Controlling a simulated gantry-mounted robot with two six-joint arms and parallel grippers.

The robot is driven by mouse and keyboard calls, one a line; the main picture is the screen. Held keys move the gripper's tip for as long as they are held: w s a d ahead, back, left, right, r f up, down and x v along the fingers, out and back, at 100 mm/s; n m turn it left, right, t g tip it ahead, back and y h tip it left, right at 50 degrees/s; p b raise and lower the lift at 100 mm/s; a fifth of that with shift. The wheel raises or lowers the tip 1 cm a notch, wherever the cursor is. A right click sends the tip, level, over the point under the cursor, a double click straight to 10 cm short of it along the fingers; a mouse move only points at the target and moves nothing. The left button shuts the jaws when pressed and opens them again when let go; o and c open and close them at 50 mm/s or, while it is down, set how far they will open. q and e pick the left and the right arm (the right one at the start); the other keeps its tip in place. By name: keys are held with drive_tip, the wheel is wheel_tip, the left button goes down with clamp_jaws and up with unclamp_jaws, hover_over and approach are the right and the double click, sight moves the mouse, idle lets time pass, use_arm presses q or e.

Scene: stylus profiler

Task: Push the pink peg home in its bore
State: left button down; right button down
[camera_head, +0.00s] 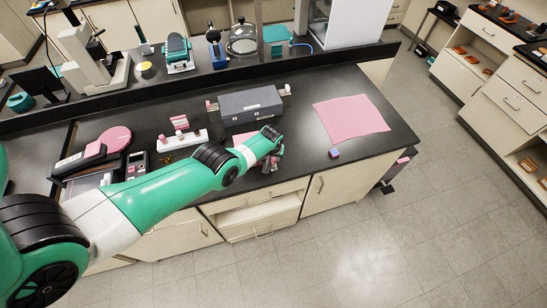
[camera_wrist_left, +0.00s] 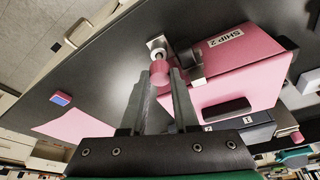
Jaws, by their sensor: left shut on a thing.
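The pink peg (camera_wrist_left: 158,73) shows in the left wrist view with its round end at the fingertips of my left gripper (camera_wrist_left: 163,85). The gripper is shut on it. A metal fitting (camera_wrist_left: 157,46) lies just beyond the peg, beside the pink box marked SHIP 2 (camera_wrist_left: 245,68). I cannot tell how deep the peg sits, as the bore is hidden. In the head view my left gripper (camera_head: 272,158) is low over the bench's front part, and the arm hides most of the pink box (camera_head: 242,137). My right gripper is not in view.
A grey box (camera_head: 250,104) with fittings at both ends stands behind the gripper. A white rack (camera_head: 182,139) is left of it. A pink mat (camera_head: 350,118) and a small blue-and-pink block (camera_head: 335,153) lie to the right. The bench's front edge is close.

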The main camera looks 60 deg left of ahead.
sight(273, 159)
use_arm(q)
drive_tip(key=shift+f+b, duration=1)
drive_tip(key=shift+f, duration=0.1)
drive_tip(key=shift+f, duration=0.1)
drive_tip(key=c, duration=0.6)
unclamp_jaws()
drive_tip(key=shift+c, duration=0.3)
wheel_tip(273, 159, up, 7)
drive_tip(key=p, duration=0.6)
drive_tip(key=shift+p, duration=0.3)
